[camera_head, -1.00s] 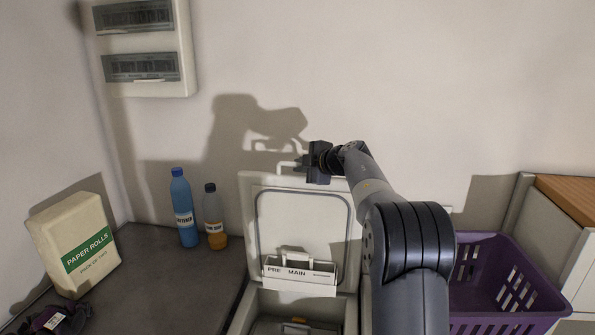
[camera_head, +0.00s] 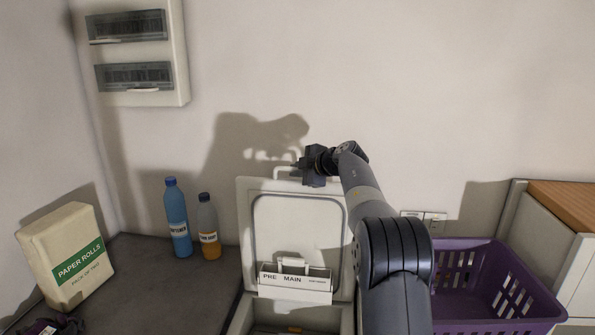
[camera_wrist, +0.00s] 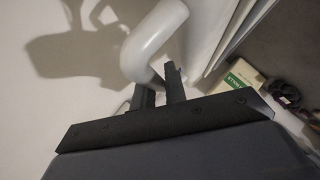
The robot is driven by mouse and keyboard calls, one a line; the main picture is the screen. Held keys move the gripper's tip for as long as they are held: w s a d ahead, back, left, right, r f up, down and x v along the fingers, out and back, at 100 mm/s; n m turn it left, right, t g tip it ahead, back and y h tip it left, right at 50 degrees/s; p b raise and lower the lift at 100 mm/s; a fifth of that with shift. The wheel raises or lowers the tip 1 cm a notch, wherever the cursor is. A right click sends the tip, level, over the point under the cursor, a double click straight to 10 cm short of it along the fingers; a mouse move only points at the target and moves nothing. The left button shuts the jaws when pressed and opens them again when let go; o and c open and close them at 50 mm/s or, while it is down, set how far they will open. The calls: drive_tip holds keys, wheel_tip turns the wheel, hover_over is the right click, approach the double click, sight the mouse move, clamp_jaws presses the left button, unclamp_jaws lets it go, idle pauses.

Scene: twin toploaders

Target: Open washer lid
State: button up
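The washer lid (camera_head: 297,222) stands raised and upright near the wall, its inner face with a grey seal towards the head camera. A white bar handle (camera_head: 284,171) is at its top edge. The handle also shows as a thick curved bar in the wrist view (camera_wrist: 152,42). My gripper (camera_head: 302,166) is at the lid's top edge, beside the handle. In the wrist view my two dark fingers (camera_wrist: 160,88) are a little apart, at the lower end of the handle's curve. Whether they press on it is unclear. The washer body (camera_head: 300,318) shows only partly below.
A detergent drawer labelled PRE MAIN (camera_head: 293,280) sits below the lid panel. A blue bottle (camera_head: 178,220), an orange-bottomed bottle (camera_head: 208,230) and a paper rolls pack (camera_head: 68,255) stand on the dark top at left. A purple basket (camera_head: 490,285) is at right.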

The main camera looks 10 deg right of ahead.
drive_tip(key=shift+o, duration=1)
drive_tip(key=b+v, duration=0.2)
drive_tip(key=v, duration=0.9)
drive_tip(key=shift+w+a+r, duration=0.1)
drive_tip(key=shift+w, duration=0.05)
drive_tip(key=p+x, duration=0.2)
drive_tip(key=x, duration=0.8)
drive_tip(key=shift+w+a+f, duration=0.2)
drive_tip(key=shift+w+f, duration=0.05)
drive_tip(key=shift+w, duration=0.05)
drive_tip(key=shift+s, duration=0.15)
